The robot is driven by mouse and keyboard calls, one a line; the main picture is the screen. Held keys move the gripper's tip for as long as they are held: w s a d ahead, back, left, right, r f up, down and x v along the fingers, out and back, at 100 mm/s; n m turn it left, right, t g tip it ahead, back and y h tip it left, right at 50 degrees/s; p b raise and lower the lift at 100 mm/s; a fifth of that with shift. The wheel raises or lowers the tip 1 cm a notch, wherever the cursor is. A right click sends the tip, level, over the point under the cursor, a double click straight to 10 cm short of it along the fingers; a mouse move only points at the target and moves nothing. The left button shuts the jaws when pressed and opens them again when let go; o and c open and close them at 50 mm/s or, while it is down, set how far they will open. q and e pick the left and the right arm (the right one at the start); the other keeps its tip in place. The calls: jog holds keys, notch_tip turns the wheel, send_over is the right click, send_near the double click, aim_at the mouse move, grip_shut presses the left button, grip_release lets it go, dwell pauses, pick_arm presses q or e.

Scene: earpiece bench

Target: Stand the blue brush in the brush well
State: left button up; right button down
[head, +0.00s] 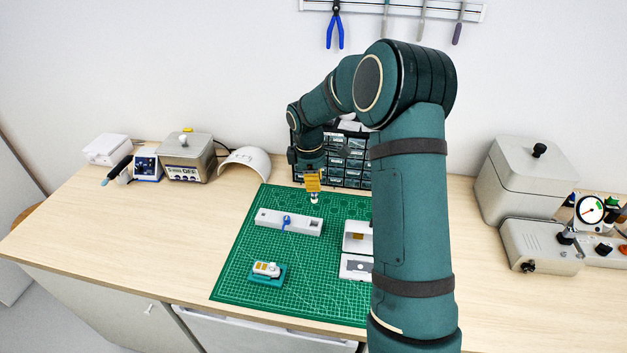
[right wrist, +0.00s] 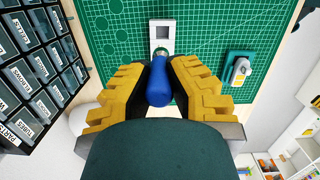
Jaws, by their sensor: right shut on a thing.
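My right gripper (head: 313,185) is shut on the blue brush (right wrist: 158,85), above the far part of the green mat. In the right wrist view the brush's blue handle lies between the yellow fingers (right wrist: 158,88), its tip end pointing away from the camera. In the head view the fingers hide the handle, and a small pale tip (head: 314,198) shows below them. A long pale block (head: 270,224) lies on the mat, nearer than the gripper; it has a dark square recess (head: 311,224) at its right end. Which opening is the brush well, I cannot tell. My left gripper is not in view.
A small blue thing (head: 286,220) is at the block's middle. A teal holder (head: 267,280) with a pale device sits front left on the green mat (head: 230,285). Drawers (head: 347,160) stand behind. My right arm hides part of the bench and a pale open case (head: 356,268).

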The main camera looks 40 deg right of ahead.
jog(key=shift+f+b, duration=3.15)
jog(key=shift+f, duration=2.35)
jog(key=shift+f, duration=0.35)
jog(key=c, duration=1)
grip_release()
jog(key=shift+r, duration=0.1)
jog(key=r, duration=0.8)
jog(key=a+r, duration=0.1)
jog(key=r, duration=0.3)
jog(key=shift+w, duration=0.4)
jog(key=shift+f, duration=0.15)
